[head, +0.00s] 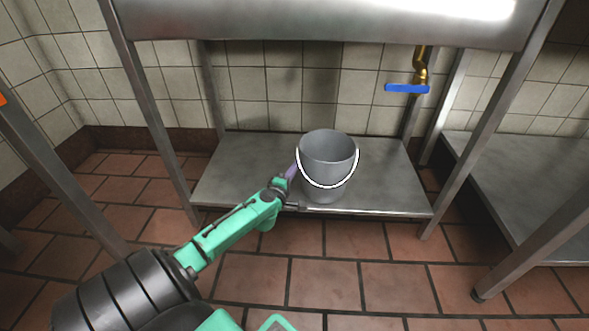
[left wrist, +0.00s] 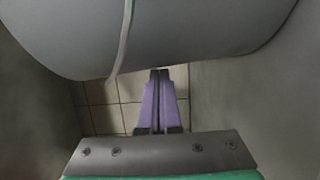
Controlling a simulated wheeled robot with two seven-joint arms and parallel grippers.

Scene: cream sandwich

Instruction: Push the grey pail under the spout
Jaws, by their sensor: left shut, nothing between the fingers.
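The grey pail (head: 328,160) stands upright on the lower metal shelf, its white handle hanging down over its front. The spout (head: 420,68) is a brass tap with a blue lever, under the metal basin, to the right of the pail and higher up. My left gripper (head: 293,170) is shut and empty, with its purple fingers at the pail's left side. In the left wrist view the fingers (left wrist: 158,98) are together and point at the pail (left wrist: 170,35), which fills the top. I cannot tell whether they touch it. My right gripper is not in view.
The shelf (head: 395,185) is bare to the right of the pail. Metal legs (head: 500,110) stand at the right and left (head: 155,115) of the shelf. The basin (head: 320,22) hangs above. Another metal shelf (head: 515,185) is at the far right.

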